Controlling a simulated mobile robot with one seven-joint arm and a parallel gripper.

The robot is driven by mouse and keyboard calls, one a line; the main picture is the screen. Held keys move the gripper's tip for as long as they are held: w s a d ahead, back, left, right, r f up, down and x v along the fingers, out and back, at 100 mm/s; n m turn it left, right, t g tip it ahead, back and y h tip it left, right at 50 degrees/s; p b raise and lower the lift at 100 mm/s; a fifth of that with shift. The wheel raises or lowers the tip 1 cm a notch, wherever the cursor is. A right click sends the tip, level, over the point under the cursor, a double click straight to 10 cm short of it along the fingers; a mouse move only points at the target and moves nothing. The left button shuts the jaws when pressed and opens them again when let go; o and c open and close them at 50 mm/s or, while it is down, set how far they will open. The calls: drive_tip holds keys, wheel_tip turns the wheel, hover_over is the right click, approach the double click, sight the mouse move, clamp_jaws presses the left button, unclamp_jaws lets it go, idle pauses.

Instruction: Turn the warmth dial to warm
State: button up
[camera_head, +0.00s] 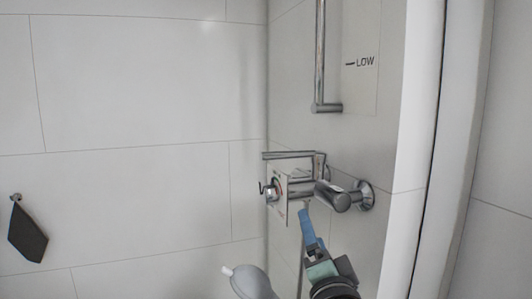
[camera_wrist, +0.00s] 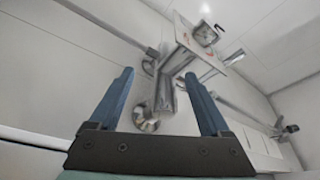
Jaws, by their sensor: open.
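The warmth dial (camera_head: 271,191) is a small chrome knob at the left end of the chrome shower mixer (camera_head: 297,187). A pale plate behind it carries a coloured arc with red and green. In the wrist view the dial (camera_wrist: 206,34) shows beyond the fingertips, up and to the right, by the plate with red marks. My gripper (camera_head: 304,212) is just below the mixer body in the head view, apart from the dial. In the wrist view my gripper (camera_wrist: 158,73) has its two blue fingers spread, with nothing held. The dial's exact setting is too small to read.
The mixer's round wall mount (camera_head: 366,195) is to the right of the dial. A dark cloth (camera_head: 27,235) hangs at the far left. The tiled wall between is bare.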

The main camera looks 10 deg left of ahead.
sight(270, 201)
drive_tip(key=s+a+r+m+g+y+p, duration=0.2)
drive_tip(key=s+a+r+g+y+p, duration=0.1)
drive_tip(key=s+r+y+p, duration=0.15)
drive_tip(key=shift+y, duration=0.25)
drive_tip(key=x, duration=0.4)
drive_tip(key=p+x, duration=0.1)
drive_tip(key=x, duration=0.7)
drive_tip(key=shift+a+f+p, duration=0.25)
drive_tip(key=shift+f+p, duration=0.1)
drive_tip(key=shift+p, duration=0.05)
clamp_jaws()
drive_tip(key=shift+f, duration=0.15)
